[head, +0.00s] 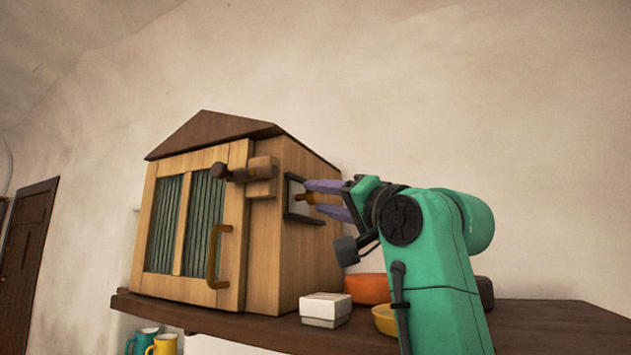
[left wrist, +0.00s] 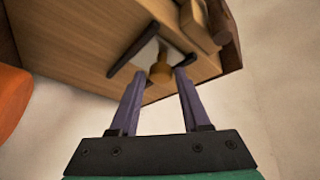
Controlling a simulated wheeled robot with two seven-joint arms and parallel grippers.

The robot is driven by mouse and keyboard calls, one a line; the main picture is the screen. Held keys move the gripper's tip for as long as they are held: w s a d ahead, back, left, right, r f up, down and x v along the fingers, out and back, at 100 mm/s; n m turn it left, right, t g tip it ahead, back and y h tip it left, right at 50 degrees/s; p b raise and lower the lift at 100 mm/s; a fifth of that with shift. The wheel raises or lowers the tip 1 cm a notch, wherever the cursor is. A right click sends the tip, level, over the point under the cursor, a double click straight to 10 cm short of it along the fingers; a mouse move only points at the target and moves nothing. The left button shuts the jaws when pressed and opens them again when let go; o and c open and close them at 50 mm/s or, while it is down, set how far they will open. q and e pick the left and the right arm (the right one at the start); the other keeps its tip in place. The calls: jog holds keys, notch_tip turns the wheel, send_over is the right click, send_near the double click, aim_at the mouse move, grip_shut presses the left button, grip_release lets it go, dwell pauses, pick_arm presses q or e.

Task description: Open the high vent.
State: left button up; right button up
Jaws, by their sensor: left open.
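The high vent (head: 294,192) is on the right side wall of a wooden cabinet (head: 262,235). It shows as a pale plate between dark rails, with a small brown knob (head: 304,198) standing out from it. My left gripper (head: 316,198) is open at the vent, its two purple fingers pointing at the wall. In the left wrist view, the vent plate (left wrist: 148,54) and the knob (left wrist: 160,73) show beyond the fingers of my left gripper (left wrist: 160,82). The knob lies between the fingertips, with a gap visible on each side. My right gripper is not in view.
The cabinet stands on a dark wooden shelf (head: 540,315). Its front door has a curved handle (head: 215,258) and a latch (head: 250,172) near the top. A white box (head: 325,309), an orange bowl (head: 368,288) and a yellow bowl (head: 384,319) sit close under my arm.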

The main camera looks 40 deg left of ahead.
pick_arm(q)
jog(key=shift+w+a+r, duration=0.25)
jog(key=shift+w+a, duration=0.2)
jog(key=shift+a, duration=0.3)
jog(key=shift+w+a, duration=0.1)
jog(key=shift+a, duration=0.2)
jog(key=shift+s+r, duration=0.1)
jog(key=shift+s, duration=0.45)
jog(key=c, duration=0.5)
jog(key=shift+w, duration=0.15)
grip_shut()
jog(key=shift+w, duration=0.1)
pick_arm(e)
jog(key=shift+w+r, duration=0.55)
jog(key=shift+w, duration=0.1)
